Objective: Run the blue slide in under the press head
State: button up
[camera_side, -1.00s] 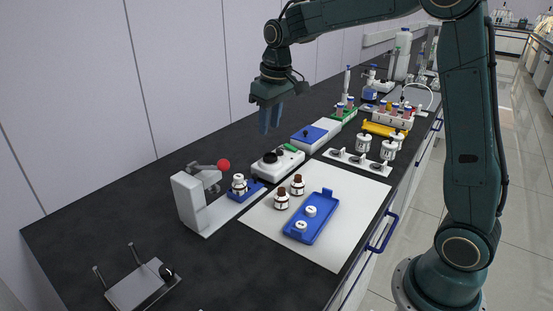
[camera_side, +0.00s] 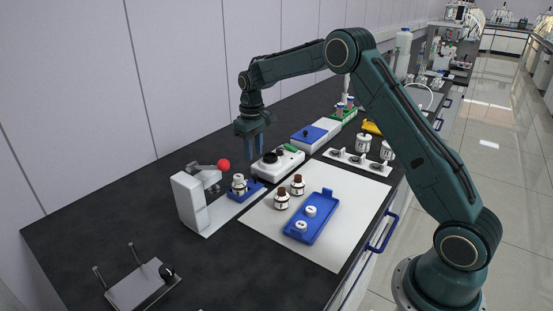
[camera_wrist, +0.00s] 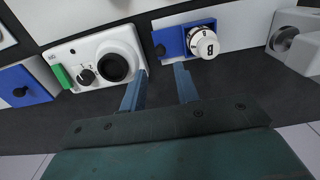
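The blue slide (camera_side: 258,186) sits on the white base of the press, pulled out to the right of the press head. It carries a white-capped bottle (camera_side: 239,184). The press (camera_side: 188,202) is a white upright with a grey lever ending in a red ball (camera_side: 223,165); its head (camera_side: 208,176) overhangs the base at left. In the wrist view the slide (camera_wrist: 171,42) shows a dark knob at its left end, with the bottle (camera_wrist: 203,42) at its right. My gripper (camera_side: 256,151) is open and empty, above and behind the slide. Its fingers (camera_wrist: 158,88) are apart.
A white stirrer-like device (camera_side: 278,163) stands close right of the slide. A grey rack (camera_side: 142,286) stands front left. The bench behind the press is clear.

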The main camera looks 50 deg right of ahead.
aim_at(253, 175)
jog(key=shift+f, duration=0.1)
jog(key=shift+f, duration=4.3)
jog(key=shift+a, duration=0.35)
